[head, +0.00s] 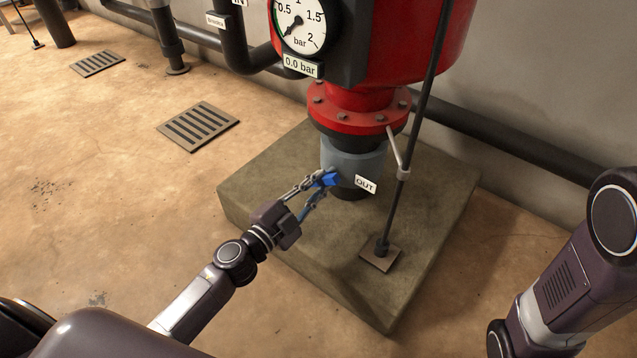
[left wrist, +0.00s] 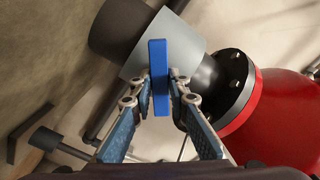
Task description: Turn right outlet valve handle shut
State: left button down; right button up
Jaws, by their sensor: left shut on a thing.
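The outlet valve is a grey body (head: 353,158) under the red tank's flange, with an OUT label (head: 366,184). Its blue handle (head: 328,179) is partly hidden by my fingers in the head view. In the left wrist view the blue handle (left wrist: 159,65) is a flat bar standing upright in the picture, at a steep angle across the valve's pipe axis. My left gripper (head: 321,186) is shut on the handle, one finger on each side; its fingertips also show in the left wrist view (left wrist: 160,86). My right gripper is out of view; only my right arm shows.
The red tank (head: 440,45) carries a pressure gauge (head: 301,22) reading 0.0 bar. A concrete plinth (head: 275,215) stands below the valve. A thin dark rod (head: 418,115) rises from a foot plate right of it. Open floor with drain grates (head: 199,126) lies to the left.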

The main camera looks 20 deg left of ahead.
pick_arm(q)
jog(key=m, duration=0.3)
jog(key=shift+m+p, duration=0.35)
jog(key=shift+m, duration=2.05)
jog(key=shift+d, duration=0.1)
jog(key=c, duration=1.8)
grip_release()
jog(key=shift+c, duration=0.2)
jog(key=v, duration=1.2)
jog(key=shift+s, duration=0.1)
